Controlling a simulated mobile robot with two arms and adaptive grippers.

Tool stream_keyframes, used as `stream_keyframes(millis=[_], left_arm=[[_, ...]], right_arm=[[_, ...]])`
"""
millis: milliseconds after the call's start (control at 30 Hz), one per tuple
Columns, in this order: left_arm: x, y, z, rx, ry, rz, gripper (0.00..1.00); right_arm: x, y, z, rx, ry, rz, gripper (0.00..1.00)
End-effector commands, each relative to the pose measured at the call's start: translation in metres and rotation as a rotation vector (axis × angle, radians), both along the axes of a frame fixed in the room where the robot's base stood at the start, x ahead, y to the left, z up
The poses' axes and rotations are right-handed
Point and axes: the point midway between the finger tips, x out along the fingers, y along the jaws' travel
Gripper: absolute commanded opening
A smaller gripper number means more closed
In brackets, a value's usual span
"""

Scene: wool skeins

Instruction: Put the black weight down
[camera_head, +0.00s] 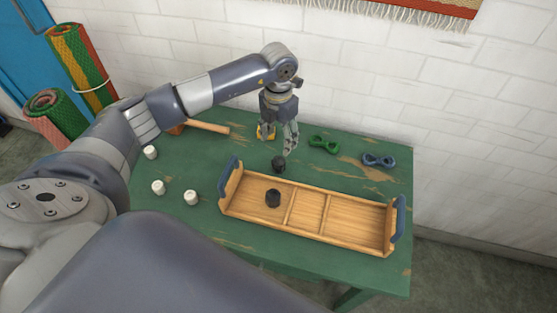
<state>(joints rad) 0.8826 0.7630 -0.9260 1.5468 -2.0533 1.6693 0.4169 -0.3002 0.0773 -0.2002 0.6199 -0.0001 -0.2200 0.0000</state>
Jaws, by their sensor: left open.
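One black weight (279,165) is just behind the wooden tray's back wall and appears to stand on the green table. A second black weight (272,198) sits in the left compartment of the wooden tray (308,238), which has blue end handles. My left gripper (290,151) hangs down above the table, open, its fingertips just above and slightly right of the weight behind the tray. I cannot tell whether a fingertip touches that weight. My right gripper is not in view.
A green skein (324,143) and a blue skein (378,160) lie at the back right of the green table (245,237). A yellow thing (264,132) is partly hidden behind my gripper. Three white cylinders (191,197) stand at the left, near a wooden-handled tool (208,126). The tray's middle and right compartments are empty.

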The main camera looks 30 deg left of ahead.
Motion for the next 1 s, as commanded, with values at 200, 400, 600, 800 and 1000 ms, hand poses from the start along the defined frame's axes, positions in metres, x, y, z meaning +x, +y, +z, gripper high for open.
stream_keyframes(millis=[200, 400, 600, 800, 1000], left_arm=[[-0.003, 0.000, -0.001, -0.001, 0.005, 0.499, 0.57], [-0.005, 0.001, -0.004, 0.000, 0.005, 0.762, 0.57], [-0.005, 0.001, -0.015, 0.001, 0.005, 0.817, 0.57], [-0.005, 0.002, -0.044, 0.001, 0.004, 0.814, 0.57], [-0.004, 0.002, -0.063, 0.001, 0.004, 0.812, 0.57]], right_arm=[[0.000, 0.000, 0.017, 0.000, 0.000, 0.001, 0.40], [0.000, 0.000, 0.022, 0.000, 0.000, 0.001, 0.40], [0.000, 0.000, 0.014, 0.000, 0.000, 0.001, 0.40], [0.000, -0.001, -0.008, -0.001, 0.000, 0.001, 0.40], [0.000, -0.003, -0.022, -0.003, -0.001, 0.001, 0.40]])
